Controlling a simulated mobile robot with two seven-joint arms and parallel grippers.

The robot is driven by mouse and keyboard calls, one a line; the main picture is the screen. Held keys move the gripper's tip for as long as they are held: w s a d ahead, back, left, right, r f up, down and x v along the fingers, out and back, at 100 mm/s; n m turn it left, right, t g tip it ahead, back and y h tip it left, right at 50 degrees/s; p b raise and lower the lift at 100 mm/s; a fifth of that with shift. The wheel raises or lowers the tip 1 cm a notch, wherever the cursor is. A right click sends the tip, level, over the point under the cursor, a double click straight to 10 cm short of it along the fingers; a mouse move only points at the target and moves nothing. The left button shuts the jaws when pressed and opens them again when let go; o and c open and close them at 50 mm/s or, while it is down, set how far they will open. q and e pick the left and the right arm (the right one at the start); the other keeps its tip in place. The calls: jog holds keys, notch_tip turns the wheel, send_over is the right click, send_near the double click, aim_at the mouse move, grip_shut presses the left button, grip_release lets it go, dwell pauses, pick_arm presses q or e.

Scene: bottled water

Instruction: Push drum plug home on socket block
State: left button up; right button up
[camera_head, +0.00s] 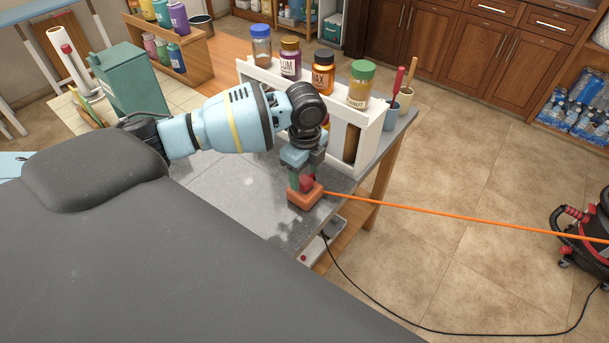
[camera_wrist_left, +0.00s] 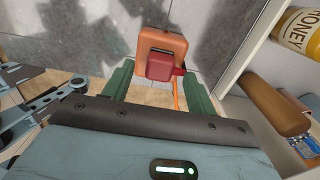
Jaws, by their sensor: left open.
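The orange socket block (camera_head: 304,198) sits on the grey tabletop near its front right corner. It also shows in the left wrist view (camera_wrist_left: 162,38). The red plug (camera_wrist_left: 160,68) is at the block, on the side toward my wrist; how deep it sits cannot be told. It also shows in the head view (camera_head: 307,182). An orange cable (camera_head: 420,211) runs from there to the right. My left gripper (camera_head: 300,178) is low over the block, its green fingers open on either side of the plug in the wrist view (camera_wrist_left: 157,84). My right gripper is not in view.
A white shelf (camera_head: 372,112) with several jars stands behind the gripper, close on its right. A cup with red and wooden handles (camera_head: 396,98) stands beyond. A red and black vacuum (camera_head: 585,235) is on the floor. The tabletop left of the block is clear.

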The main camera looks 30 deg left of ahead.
pick_arm(q)
notch_tip(320, 180, up, 6)
jog(key=shift+f, duration=0.25)
jog(key=shift+r, duration=0.4)
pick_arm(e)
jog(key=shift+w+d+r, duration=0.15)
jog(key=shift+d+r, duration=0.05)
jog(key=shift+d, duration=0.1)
pick_arm(q)
jog(key=shift+r+p, duration=0.8)
jog(key=shift+r, duration=0.6)
notch_tip(320, 180, up, 7)
send_over(305, 179)
jog(key=shift+r+p, duration=0.1)
jog(key=shift+p, duration=0.3)
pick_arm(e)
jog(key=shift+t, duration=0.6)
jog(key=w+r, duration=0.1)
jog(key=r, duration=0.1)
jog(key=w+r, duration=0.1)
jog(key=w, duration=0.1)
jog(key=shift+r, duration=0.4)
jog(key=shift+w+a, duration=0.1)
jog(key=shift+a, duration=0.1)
